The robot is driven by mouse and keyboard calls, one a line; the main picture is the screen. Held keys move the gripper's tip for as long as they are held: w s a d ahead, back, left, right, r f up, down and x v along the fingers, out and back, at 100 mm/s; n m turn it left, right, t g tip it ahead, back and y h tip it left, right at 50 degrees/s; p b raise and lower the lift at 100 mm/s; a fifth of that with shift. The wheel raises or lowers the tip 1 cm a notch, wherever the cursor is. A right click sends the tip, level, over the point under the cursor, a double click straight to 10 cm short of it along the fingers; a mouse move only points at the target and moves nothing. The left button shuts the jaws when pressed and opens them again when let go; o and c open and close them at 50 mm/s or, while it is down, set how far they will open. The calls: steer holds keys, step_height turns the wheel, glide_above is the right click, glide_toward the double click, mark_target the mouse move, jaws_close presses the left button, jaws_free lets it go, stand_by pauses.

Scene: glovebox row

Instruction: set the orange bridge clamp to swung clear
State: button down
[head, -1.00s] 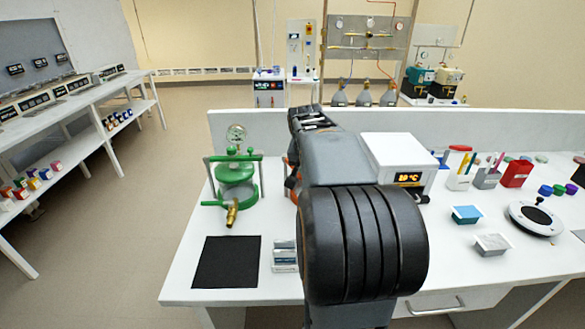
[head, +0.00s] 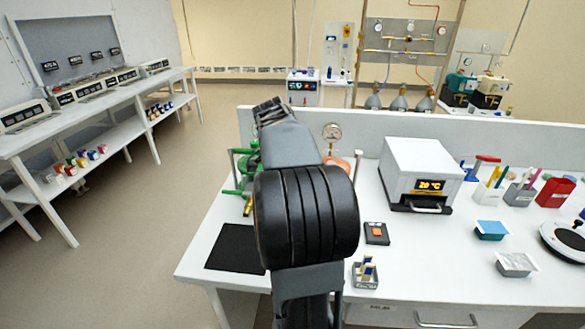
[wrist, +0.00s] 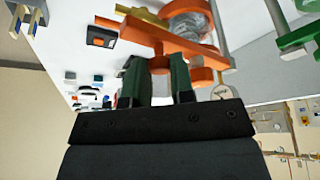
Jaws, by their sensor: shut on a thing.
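The orange bridge clamp (wrist: 150,38) fills the upper middle of the wrist view as a long orange bar with rounded orange parts around a clear round piece. In the head view its orange part (head: 344,164) shows just right of my arm, and the rest is hidden behind the arm. My gripper (wrist: 158,70) has two dark green fingers, one on each side of an orange part of the clamp, and is shut on it. The fingers are hidden in the head view. I cannot tell the clamp's exact swing angle.
A green clamp device (head: 243,160) stands left of my arm, partly covered. A gauge (head: 332,132) rises behind the orange part. A white heater box (head: 420,170) stands to the right. A black mat (head: 232,248) and a small orange-topped black box (head: 376,233) lie in front.

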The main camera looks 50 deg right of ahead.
steer(key=shift+w+r, duration=0.1)
stand_by(0.3)
steer(key=c, duration=1)
jaws_free()
steer(key=p+v, duration=0.1)
steer(key=v, duration=1.2)
steer(key=shift+a+r, duration=0.1)
steer(key=shift+r, duration=0.2)
